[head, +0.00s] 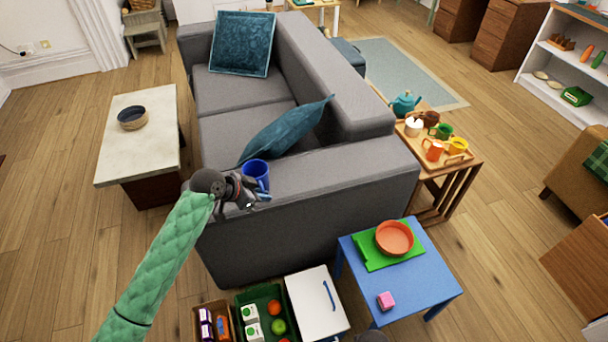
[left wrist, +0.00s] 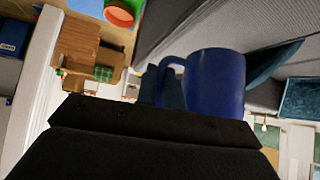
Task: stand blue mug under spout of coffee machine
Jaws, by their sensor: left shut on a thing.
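The blue mug (head: 257,171) is held up in front of the grey sofa's arm in the head view, with its open top facing up. My left gripper (head: 246,190) is shut on it. In the left wrist view the mug (left wrist: 217,84) is large and close, its handle on the left side, and my left gripper's fingers (left wrist: 168,92) are at the handle. The exact contact on the handle is partly hidden. No coffee machine or spout shows in either view.
The grey sofa (head: 340,185) is close by. A blue table (head: 440,290) holds an orange bowl (head: 394,238) and pink cube (head: 385,301). A low stone-topped table (head: 135,165) stands left.

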